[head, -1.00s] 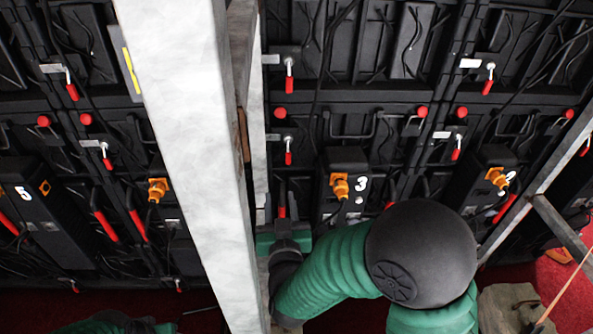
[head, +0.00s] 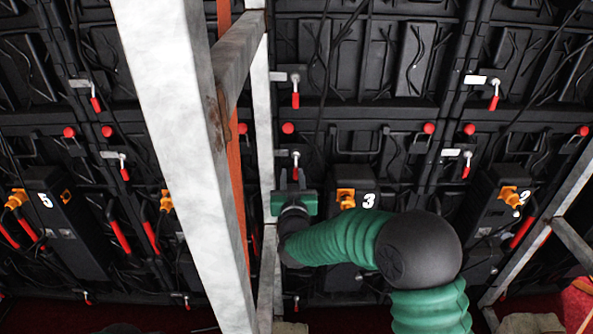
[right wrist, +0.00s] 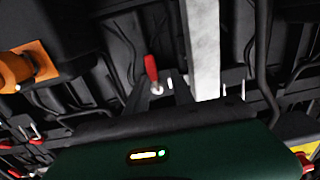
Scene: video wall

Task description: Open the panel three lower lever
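The panel three box (head: 350,178) is black, with a white 3 and an orange plug, right of my right gripper. A lever (head: 295,161) with a red handle hangs down left of the box. My right gripper (head: 293,181) is open just below it, fingers pointing up, with the handle's lower end close to the fingertips. The right wrist view shows the red handle (right wrist: 151,68) and its pale pivot in line with the gap between the fingers; I cannot tell whether they touch. Another red lever (head: 295,100) hangs higher up. My left gripper is not in view.
A pale upright beam (head: 185,150) stands left of my right arm, with a thinner post (head: 265,140) close to the gripper's left side. Round red knobs and loose black cables cover the wall. Box five (head: 62,215) is at left, box two (head: 510,215) at right.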

